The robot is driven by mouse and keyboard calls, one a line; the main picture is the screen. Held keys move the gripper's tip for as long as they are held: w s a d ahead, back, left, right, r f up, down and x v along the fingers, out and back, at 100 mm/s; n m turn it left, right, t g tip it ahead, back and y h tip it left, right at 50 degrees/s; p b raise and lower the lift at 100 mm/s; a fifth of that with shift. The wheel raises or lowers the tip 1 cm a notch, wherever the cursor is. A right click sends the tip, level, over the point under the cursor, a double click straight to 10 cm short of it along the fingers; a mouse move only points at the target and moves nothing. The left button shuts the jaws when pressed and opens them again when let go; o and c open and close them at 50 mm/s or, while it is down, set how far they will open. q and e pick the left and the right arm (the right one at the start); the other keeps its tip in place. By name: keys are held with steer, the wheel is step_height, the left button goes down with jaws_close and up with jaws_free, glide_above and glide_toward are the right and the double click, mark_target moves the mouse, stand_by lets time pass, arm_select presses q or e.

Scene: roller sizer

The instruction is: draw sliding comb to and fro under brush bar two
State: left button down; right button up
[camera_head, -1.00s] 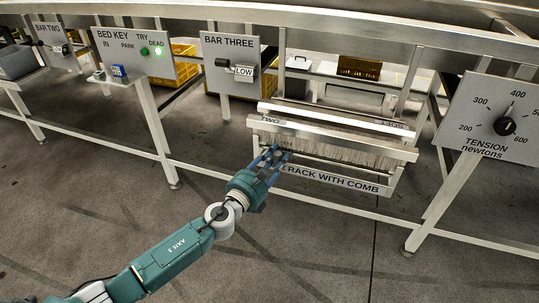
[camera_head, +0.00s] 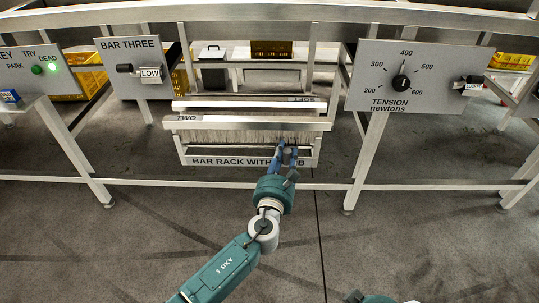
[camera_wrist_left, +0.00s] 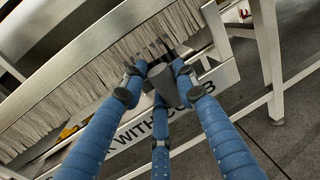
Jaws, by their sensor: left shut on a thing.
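Brush bar two (camera_head: 182,121) lies in the bar rack (camera_head: 185,155), its pale bristles (camera_head: 225,136) hanging down. In the left wrist view the bristles (camera_wrist_left: 100,75) run diagonally along the bar. My left gripper (camera_head: 287,150) is near the right end of the rack, below the bar. Its blue fingers (camera_wrist_left: 155,78) are closed around the dark grey handle (camera_wrist_left: 160,76) of the sliding comb. Dark comb teeth (camera_wrist_left: 157,48) show just beyond the fingers, at the bristles. The fingers hide part of the rack's label. My right gripper is out of view.
Another bar labelled SOFT (camera_head: 250,104) lies behind bar two. A tension dial panel (camera_head: 375,88) stands to the right and a BAR THREE panel (camera_head: 125,80) to the left. A frame rail (camera_head: 400,187) crosses low in front. The floor before it is clear.

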arm_select(q)
steer(key=shift+w+d+r, duration=0.1)
steer(key=shift+d+r, duration=0.3)
steer(key=shift+r, duration=0.25)
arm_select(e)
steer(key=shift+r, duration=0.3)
arm_select(q)
steer(key=c, duration=1.3)
jaws_free()
steer(key=shift+c, duration=0.2)
steer(key=shift+a+f, duration=0.1)
steer(key=shift+f, duration=0.05)
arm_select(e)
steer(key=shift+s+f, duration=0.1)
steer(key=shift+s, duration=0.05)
arm_select(q)
steer(key=shift+f, duration=0.1)
steer(key=v, duration=1.2)
